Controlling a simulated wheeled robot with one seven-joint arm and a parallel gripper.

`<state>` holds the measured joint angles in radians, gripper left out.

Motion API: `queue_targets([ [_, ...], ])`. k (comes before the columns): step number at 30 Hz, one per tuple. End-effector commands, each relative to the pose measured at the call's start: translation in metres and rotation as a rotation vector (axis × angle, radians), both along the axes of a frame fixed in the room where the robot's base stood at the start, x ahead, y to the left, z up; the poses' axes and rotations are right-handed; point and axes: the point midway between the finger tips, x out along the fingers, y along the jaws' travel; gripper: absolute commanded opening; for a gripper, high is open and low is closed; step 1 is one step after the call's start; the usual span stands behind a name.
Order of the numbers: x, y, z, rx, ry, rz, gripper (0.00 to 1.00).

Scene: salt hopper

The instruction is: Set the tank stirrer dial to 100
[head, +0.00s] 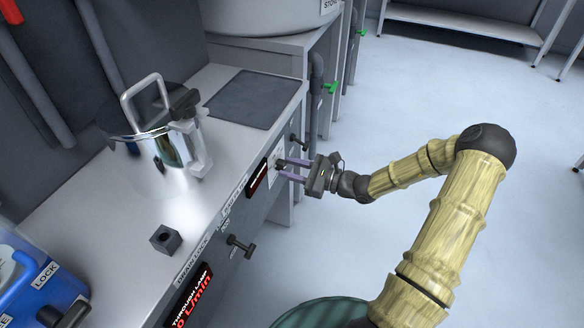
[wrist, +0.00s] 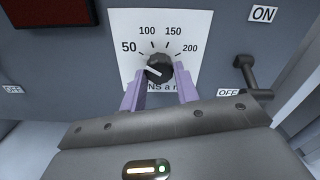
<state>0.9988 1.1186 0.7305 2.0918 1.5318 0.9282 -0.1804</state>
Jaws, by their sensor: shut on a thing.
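The tank stirrer dial (wrist: 160,68) is a round dark knob on a white scale plate (wrist: 200,22) marked 50, 100, 150 and 200. The lettering below the knob is partly covered.
A black lever (wrist: 247,75) with ON and OFF labels is right of the dial. A red display (head: 258,178) is left of it. Another handle (head: 240,245) sticks out of the panel. A pot (head: 165,145) and dark block (head: 165,238) stand on the counter. The floor is open.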

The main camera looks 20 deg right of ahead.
Motion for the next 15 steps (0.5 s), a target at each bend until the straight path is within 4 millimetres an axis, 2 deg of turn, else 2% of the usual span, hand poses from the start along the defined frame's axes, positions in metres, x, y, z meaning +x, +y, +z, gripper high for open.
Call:
queue_targets([
  [15,-0.001,0.0003,0.0067,0.114,0.159,0.001,0.08],
])
